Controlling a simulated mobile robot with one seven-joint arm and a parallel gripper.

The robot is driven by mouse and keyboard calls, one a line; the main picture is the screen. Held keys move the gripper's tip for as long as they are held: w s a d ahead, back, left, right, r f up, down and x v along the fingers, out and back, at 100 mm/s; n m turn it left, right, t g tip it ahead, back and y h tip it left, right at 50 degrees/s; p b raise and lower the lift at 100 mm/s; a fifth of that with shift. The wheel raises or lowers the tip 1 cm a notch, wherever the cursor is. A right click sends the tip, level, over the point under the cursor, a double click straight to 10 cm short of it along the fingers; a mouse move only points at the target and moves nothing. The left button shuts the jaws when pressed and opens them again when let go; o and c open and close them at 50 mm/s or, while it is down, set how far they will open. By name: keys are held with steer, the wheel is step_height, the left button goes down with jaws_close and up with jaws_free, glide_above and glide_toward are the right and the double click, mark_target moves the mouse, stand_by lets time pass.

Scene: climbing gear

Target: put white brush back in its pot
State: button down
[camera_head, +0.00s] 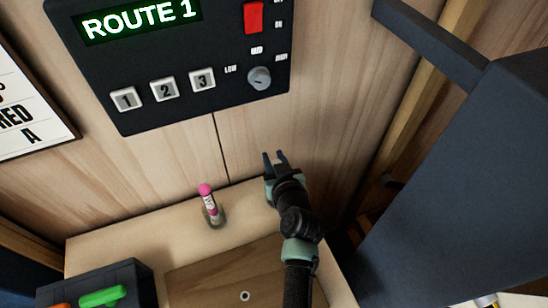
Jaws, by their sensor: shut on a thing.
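My gripper (275,156) is near the back wooden wall, over the back right of the pale ledge. Its two dark fingers point at the wall and look a little apart. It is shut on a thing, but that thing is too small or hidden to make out. I cannot pick out a white brush. A small grey-green holder (217,216) stands on the ledge to the left of my gripper. A pink-topped stick with a white label (210,202) stands in it, slightly tilted. I cannot tell whether this holder is the brush's pot.
A black control panel (185,120) with buttons, a red switch and a knob hangs on the wall above. A dark bin with a green hold (103,297) is at the lower left. A large dark grey block (460,180) fills the right. The ledge (130,238) is clear left of the holder.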

steer(key=c, duration=0.6)
jaws_free()
steer(key=shift+o, duration=0.2)
steer(key=b+v, duration=0.2)
steer(key=v, duration=1.1)
steer(key=shift+d, duration=0.1)
